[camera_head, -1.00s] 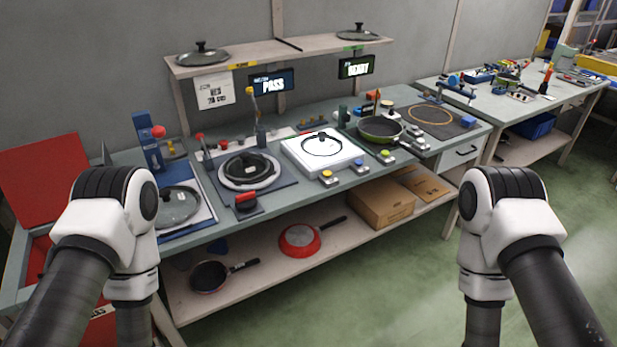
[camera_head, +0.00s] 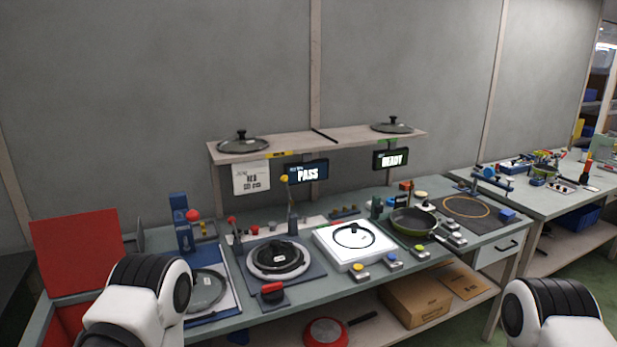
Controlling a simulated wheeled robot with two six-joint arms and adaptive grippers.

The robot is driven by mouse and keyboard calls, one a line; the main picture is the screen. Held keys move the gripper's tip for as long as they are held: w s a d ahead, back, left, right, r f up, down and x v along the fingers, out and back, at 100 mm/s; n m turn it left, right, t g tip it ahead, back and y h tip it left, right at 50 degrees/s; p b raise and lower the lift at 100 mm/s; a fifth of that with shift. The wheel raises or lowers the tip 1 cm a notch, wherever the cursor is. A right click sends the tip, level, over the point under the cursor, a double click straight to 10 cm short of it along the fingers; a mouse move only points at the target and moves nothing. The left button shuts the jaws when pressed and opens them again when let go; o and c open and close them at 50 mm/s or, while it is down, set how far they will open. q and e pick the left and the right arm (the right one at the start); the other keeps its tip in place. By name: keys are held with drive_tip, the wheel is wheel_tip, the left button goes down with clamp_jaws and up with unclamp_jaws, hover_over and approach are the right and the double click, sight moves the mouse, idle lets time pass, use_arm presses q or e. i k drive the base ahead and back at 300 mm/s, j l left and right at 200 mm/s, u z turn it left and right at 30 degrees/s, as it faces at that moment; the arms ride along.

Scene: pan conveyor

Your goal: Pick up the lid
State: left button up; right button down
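Several lids are in view, and I cannot tell which one the task means. One dark lid with a knob (camera_head: 239,144) lies on the left of the shelf, and another (camera_head: 392,126) lies on its right. A glass lid (camera_head: 204,290) lies on the blue-edged station at the bench's left end. A black lid (camera_head: 278,258) sits on a round white-rimmed fixture. A lid or lid outline with a black knob (camera_head: 354,236) is on the white box. Only upper parts of my two arms show, low at left and right. Both grippers are out of view.
The wooden shelf (camera_head: 318,139) stands over the back of the grey bench. A green pan (camera_head: 412,221) sits right of the white box (camera_head: 338,253). A red bin (camera_head: 78,250) stands at the left end. A red pan (camera_head: 325,332) and cardboard box (camera_head: 414,300) are below.

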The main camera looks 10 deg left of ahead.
sight(274, 255)
drive_tip(key=i+l+u, duration=0.2)
drive_tip(key=i+l, duration=0.5)
drive_tip(key=i+l+u, duration=0.2)
drive_tip(key=i+l, duration=0.45)
drive_tip(key=l, duration=0.1)
